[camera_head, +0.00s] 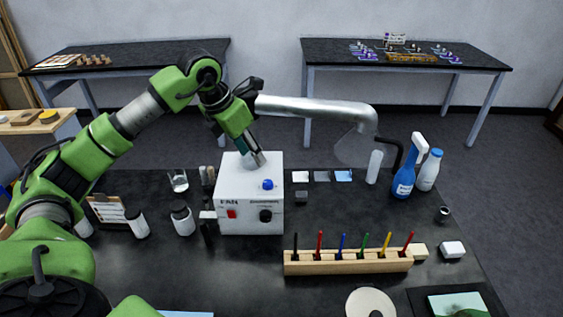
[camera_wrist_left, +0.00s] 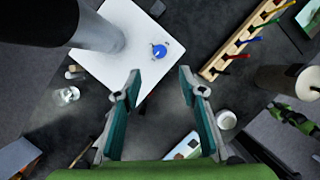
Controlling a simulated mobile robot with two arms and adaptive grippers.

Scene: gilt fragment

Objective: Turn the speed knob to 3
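A white control box (camera_head: 235,200) stands on the black bench, with a red switch (camera_head: 231,214) and a black knob (camera_head: 265,216) on its front face. Small lettering above them is too small to read surely. A blue knob (camera_head: 267,184) sits on the box's top near the front right; it also shows in the left wrist view (camera_wrist_left: 159,50). I cannot tell which knob is for speed, nor its setting. My left gripper (camera_head: 259,158) is above the box's top, behind the blue knob. Its fingers are apart and empty in the left wrist view (camera_wrist_left: 160,82). My right gripper is not visible.
A silver duct (camera_head: 315,106) with a clear hood spans behind the box. A wooden rack (camera_head: 345,264) with colored pens stands front right. A blue spray bottle (camera_head: 404,180) stands at the right.

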